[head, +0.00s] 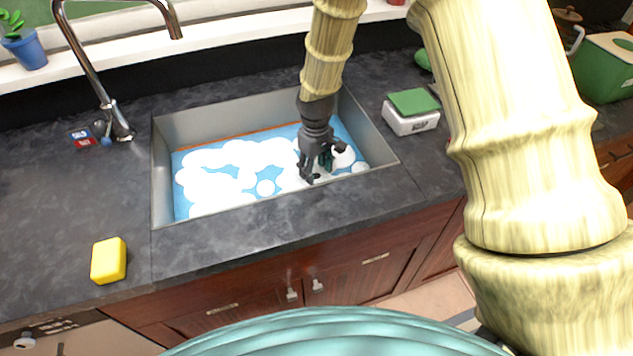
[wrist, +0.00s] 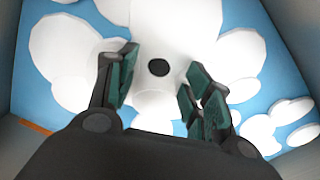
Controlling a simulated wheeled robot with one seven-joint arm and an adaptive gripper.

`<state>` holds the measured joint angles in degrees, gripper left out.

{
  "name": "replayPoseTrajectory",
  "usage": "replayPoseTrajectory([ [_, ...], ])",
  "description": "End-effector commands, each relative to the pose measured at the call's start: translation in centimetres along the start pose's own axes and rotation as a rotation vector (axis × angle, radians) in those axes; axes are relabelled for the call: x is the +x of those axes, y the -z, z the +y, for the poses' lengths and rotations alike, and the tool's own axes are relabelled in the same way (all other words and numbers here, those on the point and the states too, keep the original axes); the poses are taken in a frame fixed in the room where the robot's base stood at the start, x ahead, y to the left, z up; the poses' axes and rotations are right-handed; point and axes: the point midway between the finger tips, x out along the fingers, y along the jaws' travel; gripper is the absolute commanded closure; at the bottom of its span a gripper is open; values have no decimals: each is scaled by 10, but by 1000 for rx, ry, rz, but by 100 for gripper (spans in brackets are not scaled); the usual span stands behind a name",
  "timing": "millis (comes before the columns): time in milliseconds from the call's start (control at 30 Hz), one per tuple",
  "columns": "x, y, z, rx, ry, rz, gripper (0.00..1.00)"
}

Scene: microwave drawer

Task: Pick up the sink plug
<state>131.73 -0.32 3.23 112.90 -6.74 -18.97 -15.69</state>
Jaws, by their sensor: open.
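My gripper (head: 318,172) hangs from my arm into the sink (head: 385,160), near its right part. In the wrist view my gripper (wrist: 160,88) is open, with its green-padded fingers apart and nothing between them. A small dark round thing (wrist: 159,68), which looks like the sink plug, shows among the white foam beyond the fingertips, roughly midway between them. It is apart from both fingers. I cannot make out the plug in the head view, where the gripper and foam cover that spot.
White foam (head: 215,190) lies on blue water in the sink. A tap (head: 90,65) stands at the back left. A yellow sponge (head: 108,261) lies on the front left counter. A white box with a green lid (head: 411,112) stands right of the sink.

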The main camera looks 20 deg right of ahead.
Motion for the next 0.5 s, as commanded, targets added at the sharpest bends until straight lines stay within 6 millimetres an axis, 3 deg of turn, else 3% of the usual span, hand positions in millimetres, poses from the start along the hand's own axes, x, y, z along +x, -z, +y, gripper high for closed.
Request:
replayPoseTrajectory([
  [300, 32, -2, 1, 0, 0, -2, 49],
  [500, 40, -2, 1, 0, 0, -1, 49],
])
